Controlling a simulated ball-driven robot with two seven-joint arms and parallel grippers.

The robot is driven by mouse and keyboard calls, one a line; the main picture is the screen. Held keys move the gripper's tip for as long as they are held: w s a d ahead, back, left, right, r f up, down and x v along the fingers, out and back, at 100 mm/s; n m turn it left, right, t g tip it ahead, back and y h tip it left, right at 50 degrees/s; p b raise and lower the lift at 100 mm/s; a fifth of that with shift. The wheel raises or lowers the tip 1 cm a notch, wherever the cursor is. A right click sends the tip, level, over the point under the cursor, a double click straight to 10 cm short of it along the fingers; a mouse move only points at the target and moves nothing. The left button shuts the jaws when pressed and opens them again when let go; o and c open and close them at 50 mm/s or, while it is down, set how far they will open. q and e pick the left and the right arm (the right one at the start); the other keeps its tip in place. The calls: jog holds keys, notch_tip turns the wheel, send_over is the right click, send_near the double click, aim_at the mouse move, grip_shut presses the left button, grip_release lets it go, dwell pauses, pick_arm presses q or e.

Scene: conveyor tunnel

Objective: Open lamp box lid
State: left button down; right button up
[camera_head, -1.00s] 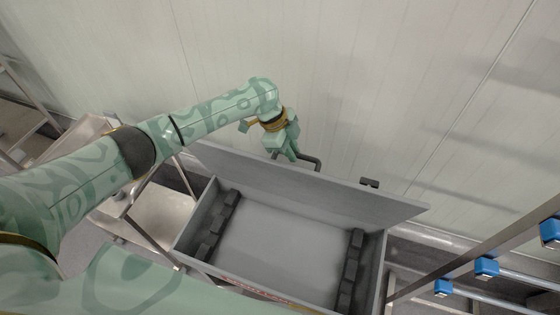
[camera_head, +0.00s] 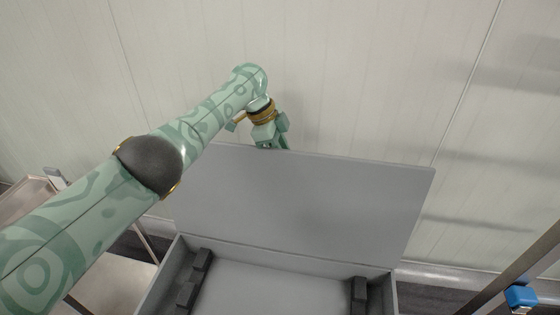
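The grey lamp box (camera_head: 275,281) stands open at the bottom middle, with dark notched holders along its inner left and right sides. Its lid (camera_head: 300,205) stands raised along the far side. My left gripper (camera_head: 271,143) is behind the lid's upper edge, left of its middle. Its fingertips are hidden by the lid, so I cannot tell whether it is open, shut or touching the lid. No lid handle shows. My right gripper is not in view.
A pale panelled wall (camera_head: 370,80) rises behind the box. A metal frame with a blue block (camera_head: 520,297) stands at the lower right. A metal table (camera_head: 25,200) is at the far left.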

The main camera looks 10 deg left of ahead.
pick_arm(q)
jog(key=shift+s+a+f, duration=0.1)
jog(key=shift+s+f, duration=0.05)
jog(key=shift+f, duration=0.3)
jog(key=shift+s+a+f, duration=0.1)
jog(key=shift+f, duration=0.35)
jog(key=c, duration=1.4)
grip_release()
jog(key=w+d+p+v, duration=0.1)
jog(key=p+v, duration=0.6)
jog(key=v, duration=1)
jog(key=shift+s+a+r, duration=0.2)
jog(key=shift+s+r, duration=0.1)
jog(key=shift+r, duration=0.3)
jog(key=shift+f, duration=0.1)
